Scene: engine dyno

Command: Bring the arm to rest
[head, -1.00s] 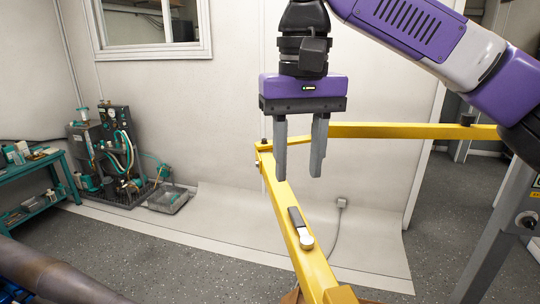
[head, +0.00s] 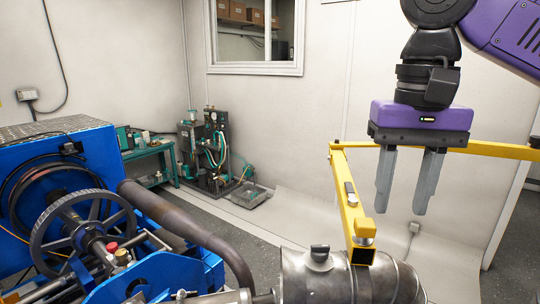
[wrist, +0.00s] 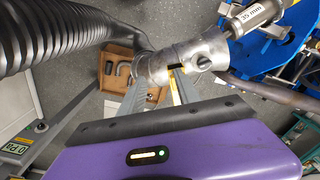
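My gripper (head: 401,212) hangs at the right of the head view, below my black and purple arm. Its two grey fingers point down and stand apart, with nothing between them. In the head view they overlap the right part of the yellow bar frame (head: 480,149); I see no clear contact. In the wrist view my gripper (wrist: 160,80) shows its purple body at the bottom, with the fingers reaching up the picture towards a metal pipe joint (wrist: 175,62), which covers their far ends from view or lies behind them.
A blue engine rig with a black handwheel (head: 85,225) fills the left. A ribbed black hose (wrist: 50,42) and an open cardboard box (wrist: 115,65) show in the wrist view.

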